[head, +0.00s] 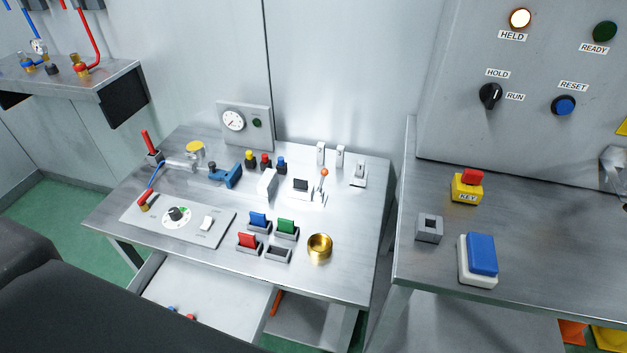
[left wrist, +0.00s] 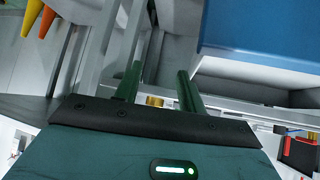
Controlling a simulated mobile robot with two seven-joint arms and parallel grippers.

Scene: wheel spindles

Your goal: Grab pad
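The task's pad is not marked out. In the head view, a large blue pad (head: 482,254) sits on a white base on the right bench. Smaller blue (head: 259,219), green (head: 287,226) and red (head: 247,240) blocks stand in grey holders on the middle bench, beside an empty holder (head: 278,254). My left gripper (left wrist: 158,78) shows only in the left wrist view. Its two green fingers are apart, with nothing seen held between them. A large blue surface (left wrist: 262,35) fills the upper right there; I cannot tell what it belongs to. My right gripper is out of view.
A brass cup (head: 320,247), a dial panel (head: 176,214) and several levers and buttons crowd the middle bench (head: 345,275). A drawer (head: 205,305) is open below. A gap separates the benches. A yellow key box (head: 466,188) stands on the right bench.

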